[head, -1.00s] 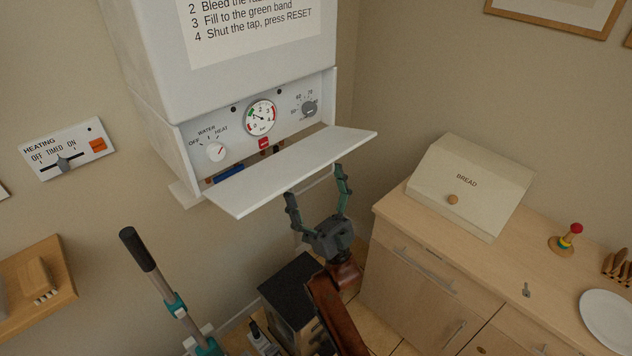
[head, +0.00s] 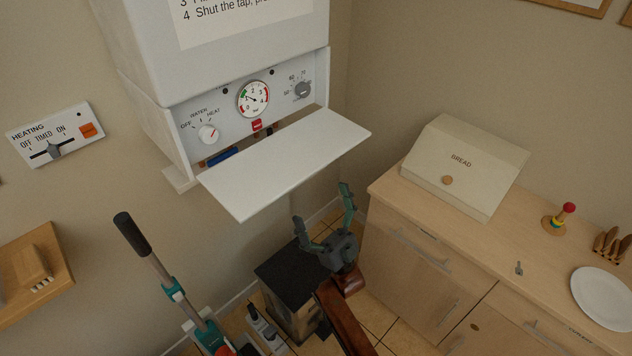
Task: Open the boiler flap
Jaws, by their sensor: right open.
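The white boiler (head: 225,65) hangs on the wall at the upper middle of the head view. Its flap (head: 285,165) is folded down and sticks out toward me, a little below level. Behind it the panel shows a gauge (head: 253,99), two knobs and a red button (head: 257,125). My right gripper (head: 322,216) is open and empty, below the flap's front right edge and apart from it in the picture. My left gripper is not in view.
A wooden counter with a bread box (head: 466,165), a stacking toy (head: 560,219) and a plate (head: 603,297) stands at the right. A heating control (head: 55,135) and a wooden shelf (head: 35,272) are at the left. A long-handled upright tool (head: 165,280) stands below the boiler.

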